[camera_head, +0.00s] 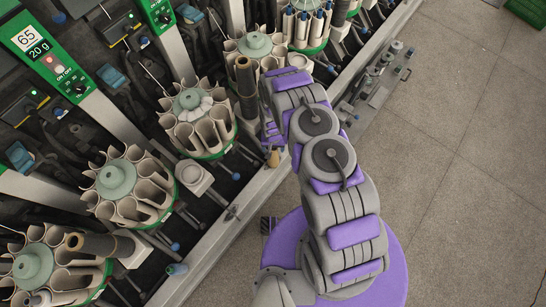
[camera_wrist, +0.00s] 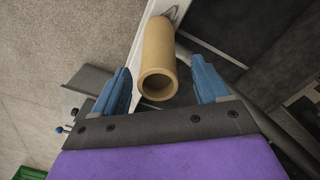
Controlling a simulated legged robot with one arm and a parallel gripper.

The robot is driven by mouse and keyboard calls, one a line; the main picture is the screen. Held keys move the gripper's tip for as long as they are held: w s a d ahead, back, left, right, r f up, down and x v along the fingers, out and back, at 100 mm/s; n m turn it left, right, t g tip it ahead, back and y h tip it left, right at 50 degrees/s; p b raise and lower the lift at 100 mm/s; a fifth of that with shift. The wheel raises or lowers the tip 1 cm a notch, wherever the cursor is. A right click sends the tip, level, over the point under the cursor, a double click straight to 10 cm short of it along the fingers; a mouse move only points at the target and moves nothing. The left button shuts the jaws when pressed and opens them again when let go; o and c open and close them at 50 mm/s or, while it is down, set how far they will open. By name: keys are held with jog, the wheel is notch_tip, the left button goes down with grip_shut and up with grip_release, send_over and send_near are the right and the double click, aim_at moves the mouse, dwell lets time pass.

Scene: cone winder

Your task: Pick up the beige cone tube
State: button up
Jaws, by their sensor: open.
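The beige cone tube (camera_wrist: 158,55) is in the middle of the wrist view, its round hollow end facing the camera. It lies along the pale rail of the machine. My gripper (camera_wrist: 160,72) is open, with one blue finger on each side of the tube and a visible gap on both sides. In the head view, a small beige piece (camera_head: 273,158), which looks like the tube, shows at the machine's front rail beside my purple gripper (camera_head: 270,132). My arm hides most of the gripper there.
The winder holds round magazines (camera_head: 130,188) of beige cups in a row at left. Dark brown tubes (camera_head: 245,76) stand or lean near some of them. The machine's metal front rail (camera_head: 235,215) runs diagonally.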

notch_tip(320, 180, down, 3)
jog(key=shift+r, duration=0.15)
jog(key=shift+r, duration=0.1)
jog(key=c, duration=1.3)
jog(key=shift+o, duration=0.2)
